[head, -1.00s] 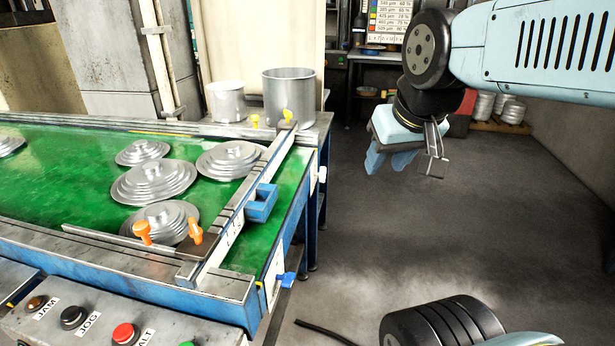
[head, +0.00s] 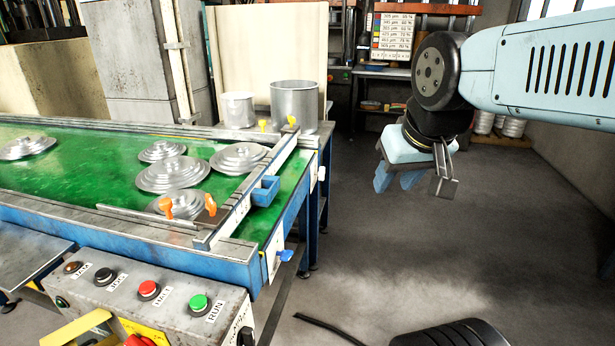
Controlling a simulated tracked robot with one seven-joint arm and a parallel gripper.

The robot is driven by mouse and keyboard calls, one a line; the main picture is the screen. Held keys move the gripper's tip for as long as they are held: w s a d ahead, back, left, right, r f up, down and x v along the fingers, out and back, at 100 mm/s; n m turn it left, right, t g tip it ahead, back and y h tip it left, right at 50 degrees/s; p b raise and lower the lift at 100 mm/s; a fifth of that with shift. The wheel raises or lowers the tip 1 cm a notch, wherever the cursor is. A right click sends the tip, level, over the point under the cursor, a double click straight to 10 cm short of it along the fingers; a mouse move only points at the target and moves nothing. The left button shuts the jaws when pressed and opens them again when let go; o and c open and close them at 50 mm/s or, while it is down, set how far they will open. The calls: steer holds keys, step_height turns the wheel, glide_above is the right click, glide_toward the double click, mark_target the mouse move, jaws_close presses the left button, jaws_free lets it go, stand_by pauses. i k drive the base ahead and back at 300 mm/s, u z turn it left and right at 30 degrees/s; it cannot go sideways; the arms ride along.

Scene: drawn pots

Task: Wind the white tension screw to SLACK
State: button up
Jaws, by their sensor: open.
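The white tension screw (head: 321,173) is a small white knob on the right end of the conveyor frame, just below the table edge. A blue knob (head: 285,256) sits lower on the same end, nearer me, beside a white plate with marks too small to read. My gripper (head: 398,182) hangs in the air to the right of the conveyor, over the floor. Which way the screw is set cannot be read.
The green conveyor belt (head: 90,180) carries several stacked metal lids. Orange and yellow knobs and a blue block (head: 265,191) are on its rails. A control box (head: 155,310) with buttons stands at the front. Two metal pots stand behind.

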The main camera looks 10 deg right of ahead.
mark_target(320, 174)
steer(key=z, duration=0.15)
steer(key=i, duration=0.9)
steer(key=u, duration=0.1)
